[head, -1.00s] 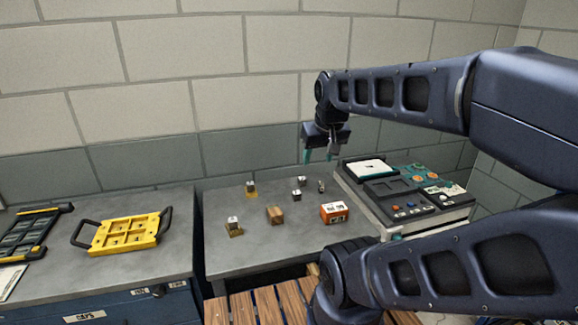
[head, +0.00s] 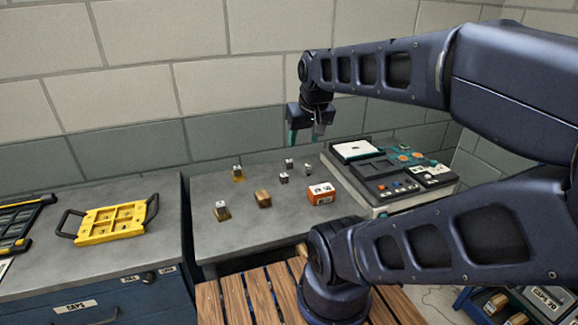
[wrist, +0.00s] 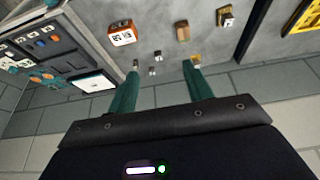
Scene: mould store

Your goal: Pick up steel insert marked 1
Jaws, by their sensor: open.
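Small steel inserts stand on the grey table: a close group with one at the back (head: 289,164), one in front (head: 284,178) and one at right (head: 308,170). Two more sit on brass-coloured bases, one at the back left (head: 238,171) and one at the front left (head: 221,208). Their marks are too small to read, so I cannot tell which is marked 1. My gripper (head: 305,134) is open and empty, pointing down above the table's back part. In the wrist view its teal fingers (wrist: 158,75) are spread, with the group showing just beyond them.
A brown block (head: 263,199) and an orange labelled box (head: 321,194) stand near the inserts. A control panel device (head: 390,180) fills the table's right side. A yellow tray with handles (head: 110,222) lies on the left bench. A wooden slatted surface (head: 250,305) is in front.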

